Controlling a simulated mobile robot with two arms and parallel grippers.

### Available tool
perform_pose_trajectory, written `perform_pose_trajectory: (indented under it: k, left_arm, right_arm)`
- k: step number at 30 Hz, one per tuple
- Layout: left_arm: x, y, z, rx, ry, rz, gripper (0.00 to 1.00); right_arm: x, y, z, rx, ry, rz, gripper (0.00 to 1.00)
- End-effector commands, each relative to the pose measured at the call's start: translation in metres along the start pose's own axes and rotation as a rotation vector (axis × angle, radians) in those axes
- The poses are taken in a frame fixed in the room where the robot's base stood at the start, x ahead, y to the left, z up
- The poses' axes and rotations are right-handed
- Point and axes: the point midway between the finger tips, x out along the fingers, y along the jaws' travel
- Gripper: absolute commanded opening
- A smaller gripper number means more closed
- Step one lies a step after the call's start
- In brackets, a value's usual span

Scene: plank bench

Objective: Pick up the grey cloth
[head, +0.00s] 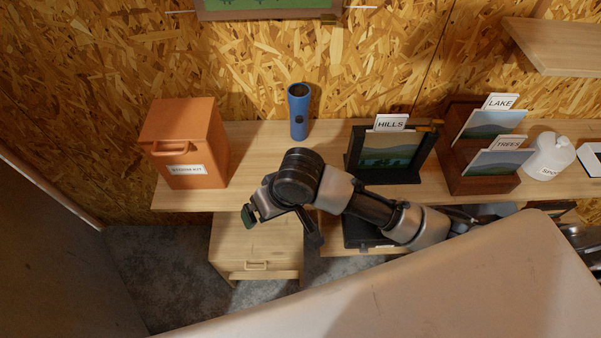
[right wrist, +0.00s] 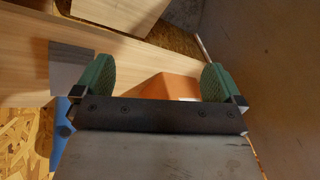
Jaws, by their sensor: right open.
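My right gripper (head: 281,226) is open and empty, with green finger pads, above the bench's front edge and the small wooden cabinet. Its spread fingers also show in the right wrist view (right wrist: 157,76). My right arm hides part of the bench in the head view. My left gripper is not in view.
On the plank bench (head: 252,150) stand an orange box (head: 195,137), a blue flashlight (head: 299,115), a black HILLS holder (head: 391,158), a brown card rack (head: 470,140) and a white bottle (head: 548,158). A wooden cabinet (head: 250,240) stands below. The bench between box and flashlight is clear.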

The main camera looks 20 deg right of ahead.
Motion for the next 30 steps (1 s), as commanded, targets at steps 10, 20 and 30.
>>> perform_pose_trajectory:
  k: [10,20,30]
  left_arm:
    - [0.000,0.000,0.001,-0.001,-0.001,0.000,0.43]
    - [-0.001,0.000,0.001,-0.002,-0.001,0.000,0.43]
    - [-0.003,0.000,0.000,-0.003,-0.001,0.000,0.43]
  right_arm:
    - [-0.011,0.075,-0.069,0.294,-0.080,0.268,0.99]
    - [-0.022,0.117,-0.093,0.473,-0.070,0.373,0.99]
    - [0.021,0.132,-0.086,0.470,-0.069,0.372,0.99]
